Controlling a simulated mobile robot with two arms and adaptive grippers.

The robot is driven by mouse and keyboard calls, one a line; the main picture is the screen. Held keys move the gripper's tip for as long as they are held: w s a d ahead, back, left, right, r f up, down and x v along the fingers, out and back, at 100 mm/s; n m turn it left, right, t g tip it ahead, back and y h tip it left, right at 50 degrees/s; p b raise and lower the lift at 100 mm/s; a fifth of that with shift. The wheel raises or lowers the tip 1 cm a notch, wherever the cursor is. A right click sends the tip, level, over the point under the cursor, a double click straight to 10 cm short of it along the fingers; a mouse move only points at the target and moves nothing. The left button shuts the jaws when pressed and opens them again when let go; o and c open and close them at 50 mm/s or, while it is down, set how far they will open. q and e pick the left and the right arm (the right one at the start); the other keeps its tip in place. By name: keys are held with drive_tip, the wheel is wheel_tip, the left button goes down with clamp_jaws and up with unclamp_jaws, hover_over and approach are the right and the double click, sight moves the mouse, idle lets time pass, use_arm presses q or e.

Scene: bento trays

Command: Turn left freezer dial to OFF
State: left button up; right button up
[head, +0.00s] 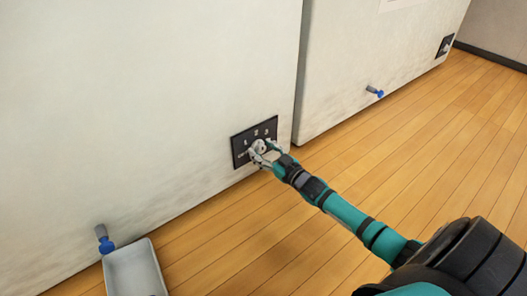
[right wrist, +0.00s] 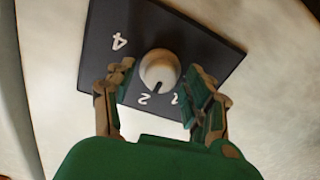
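The left freezer (head: 150,90) has a dark dial plate (head: 240,150) low on its front, near its right edge. The plate carries white marks, including digits. The pale round dial knob (head: 259,146) is partly covered by my right gripper (head: 264,154). In the right wrist view the knob (right wrist: 160,68) shows between and just beyond the fingers of my right gripper (right wrist: 160,92). They are apart, one on each side, with visible gaps to the knob. A dark pointer mark on the knob faces down in that view, near a digit 2. My left gripper is not in view.
A second freezer (head: 350,60) stands to the right, with its own dark dial plate (head: 446,46) and a blue-tipped drain spout (head: 375,91). Another spout (head: 104,240) sits low on the left freezer, above a white tray (head: 128,262). The wooden floor (head: 430,140) is otherwise clear.

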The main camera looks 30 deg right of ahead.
drive_tip(key=c, duration=0.9)
